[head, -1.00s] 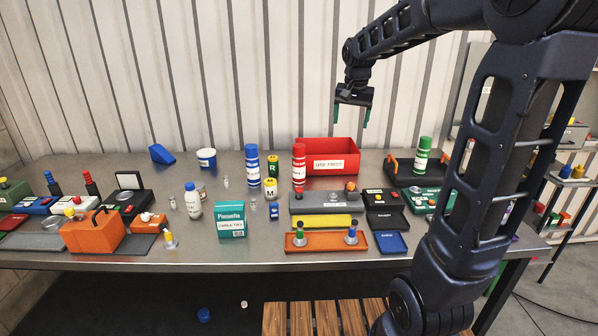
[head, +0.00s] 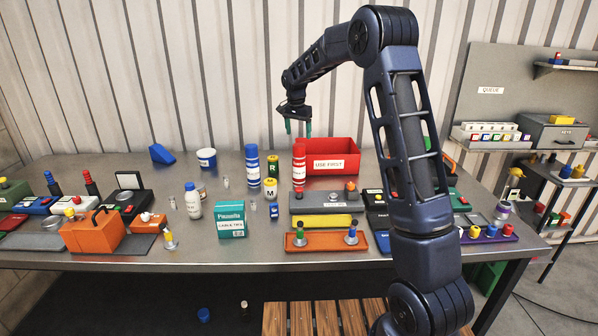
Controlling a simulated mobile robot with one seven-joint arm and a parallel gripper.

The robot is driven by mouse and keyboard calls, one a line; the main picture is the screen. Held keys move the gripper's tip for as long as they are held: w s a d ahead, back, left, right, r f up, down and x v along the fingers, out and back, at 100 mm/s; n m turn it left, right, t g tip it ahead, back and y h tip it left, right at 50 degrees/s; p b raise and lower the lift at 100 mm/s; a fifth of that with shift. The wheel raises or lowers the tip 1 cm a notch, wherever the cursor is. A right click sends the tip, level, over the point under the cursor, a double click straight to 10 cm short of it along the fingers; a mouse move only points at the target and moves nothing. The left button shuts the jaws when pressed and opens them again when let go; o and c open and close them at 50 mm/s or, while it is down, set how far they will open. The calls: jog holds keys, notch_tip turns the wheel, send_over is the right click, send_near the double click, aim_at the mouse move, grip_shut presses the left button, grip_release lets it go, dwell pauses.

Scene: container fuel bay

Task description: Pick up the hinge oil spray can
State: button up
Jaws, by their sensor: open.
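A blue-capped can (head: 252,166) with a white label stands upright left of centre. A red-capped can (head: 299,168) stands upright to its right, in front of the red bin.
The red "USE FIRST" bin (head: 334,170) stands close by on the right. Small R (head: 272,167) and M (head: 270,189) canisters stand between the cans. A grey block (head: 322,208) lies in front.

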aim_at(299, 153)
jog(key=shift+w+a+f, duration=0.25)
jog(key=shift+w+f, duration=0.05)
jog(key=shift+f, duration=0.15)
jog(key=shift+w+d+f, duration=0.15)
jog(key=shift+f, duration=1.55)
jog(key=shift+w+d+f, duration=0.15)
jog(key=shift+d+f, duration=0.05)
jog(key=shift+f, duration=1.55)
jog(key=shift+w+d+f, duration=0.15)
jog(key=shift+f, duration=1.55)
grip_shut()
